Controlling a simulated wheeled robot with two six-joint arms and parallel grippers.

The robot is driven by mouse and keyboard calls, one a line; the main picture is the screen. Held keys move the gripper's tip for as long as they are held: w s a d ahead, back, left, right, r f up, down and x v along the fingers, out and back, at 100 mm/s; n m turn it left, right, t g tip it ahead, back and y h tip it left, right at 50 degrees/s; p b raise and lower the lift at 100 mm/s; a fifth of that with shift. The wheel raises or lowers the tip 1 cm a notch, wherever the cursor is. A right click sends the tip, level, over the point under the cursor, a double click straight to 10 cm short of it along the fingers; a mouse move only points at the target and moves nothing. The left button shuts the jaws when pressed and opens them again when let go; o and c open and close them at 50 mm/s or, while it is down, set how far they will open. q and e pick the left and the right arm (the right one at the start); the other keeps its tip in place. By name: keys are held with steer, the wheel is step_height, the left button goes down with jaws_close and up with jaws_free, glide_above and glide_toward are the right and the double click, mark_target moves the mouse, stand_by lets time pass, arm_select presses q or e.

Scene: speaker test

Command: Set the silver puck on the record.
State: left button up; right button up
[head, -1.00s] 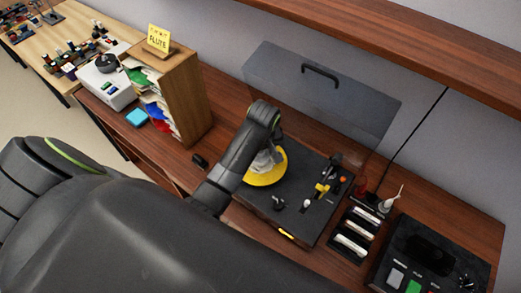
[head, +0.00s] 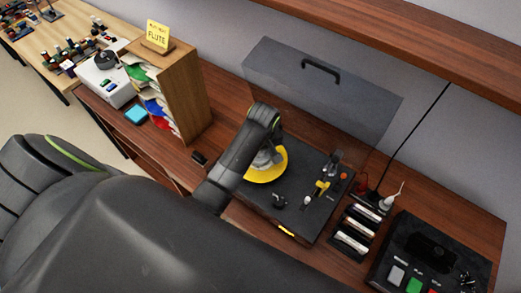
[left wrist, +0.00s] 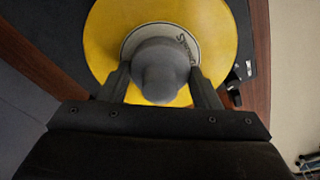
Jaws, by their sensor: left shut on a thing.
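The yellow record (head: 279,169) lies on the black turntable (head: 310,170), partly hidden under my left arm in the head view. In the left wrist view the record (left wrist: 105,45) has a pale centre label (left wrist: 192,46) with dark lettering. The silver puck (left wrist: 160,72) looks grey there and sits between the fingers of my left gripper (left wrist: 162,88), which is shut on it. The puck is over the record's centre label. I cannot tell whether it touches the record. My right gripper is not in view.
The turntable's hinged lid (head: 325,90) stands open behind it. A wooden sleeve rack (head: 185,95) stands to the left. A tonearm and small knobs are on the deck's right side. A slotted black holder (head: 352,236) and a button box (head: 425,255) are further right.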

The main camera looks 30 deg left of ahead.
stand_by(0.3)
arm_select(q)
steer(key=o, duration=1.6)
steer(key=shift+r+p, duration=0.55)
steer(key=shift+r, duration=1.95)
